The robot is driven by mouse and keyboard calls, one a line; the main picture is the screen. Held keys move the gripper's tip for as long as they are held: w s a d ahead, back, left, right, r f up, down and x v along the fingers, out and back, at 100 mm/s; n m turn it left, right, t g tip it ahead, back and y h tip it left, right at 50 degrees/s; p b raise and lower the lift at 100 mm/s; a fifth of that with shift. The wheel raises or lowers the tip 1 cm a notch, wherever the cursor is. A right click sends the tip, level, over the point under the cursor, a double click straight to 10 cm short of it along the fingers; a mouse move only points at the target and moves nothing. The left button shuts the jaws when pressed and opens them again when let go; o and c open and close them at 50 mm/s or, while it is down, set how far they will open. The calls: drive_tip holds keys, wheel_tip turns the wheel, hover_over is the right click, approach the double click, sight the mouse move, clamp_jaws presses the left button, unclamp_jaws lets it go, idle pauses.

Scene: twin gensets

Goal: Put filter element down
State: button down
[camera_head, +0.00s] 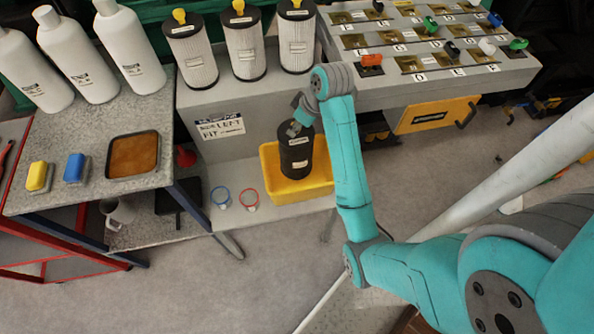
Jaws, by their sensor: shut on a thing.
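A dark cylindrical filter element (296,158) with pale labels is in or just over the yellow tray (300,192). My gripper (302,122) is at its top end, shut on it, and my teal arm comes down from the right. The element is roughly upright. I cannot tell whether its bottom touches the tray floor, as the tray's front wall and the view angle hide it. Part of the tray's right side is behind my arm.
Several white pleated filters with yellow knobs, such as this one (244,45), stand on the grey shelf behind. A blue ring (221,198) and a red ring (249,199) lie left of the tray. White bottles (131,50) stand on the left bench.

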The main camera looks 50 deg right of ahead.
sight(308, 135)
drive_tip(key=shift+d+f, duration=0.25)
drive_tip(key=shift+f, duration=0.05)
wheel_tip(308, 135, down, 10)
drive_tip(key=shift+d, duration=0.15)
idle(0.3)
drive_tip(key=c, duration=0.9)
unclamp_jaws()
drive_tip(key=v, duration=1.2)
